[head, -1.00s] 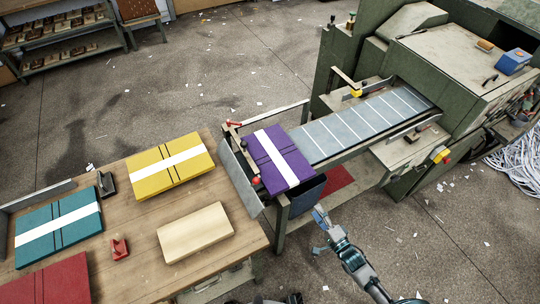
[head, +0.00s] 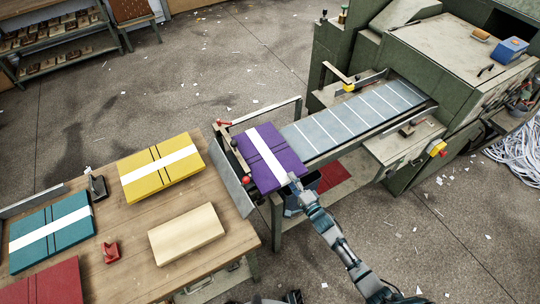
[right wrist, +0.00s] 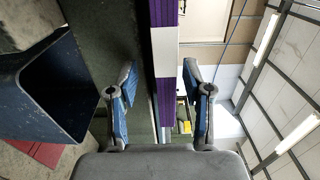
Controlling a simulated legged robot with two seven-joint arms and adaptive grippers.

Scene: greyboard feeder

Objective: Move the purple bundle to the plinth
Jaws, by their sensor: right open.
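The purple bundle (head: 269,160) with a white band lies flat on the end of the feeder, at the lower end of the grey conveyor. The plinth, a pale wooden block (head: 187,234), stands bare on the wooden table. My right gripper (head: 294,182) is open at the bundle's near right edge. In the right wrist view the bundle's edge (right wrist: 164,52) shows as a narrow upright strip between the two blue-padded fingers (right wrist: 164,88). I cannot tell whether a finger touches it. My left gripper is not in view.
The table (head: 135,225) also holds a yellow bundle (head: 161,167), a teal bundle (head: 51,230), a red bundle (head: 50,285) and a small red object (head: 110,252). A dark blue bin (right wrist: 60,90) is beside my right gripper. A tilted metal plate (head: 231,176) stands between feeder and table.

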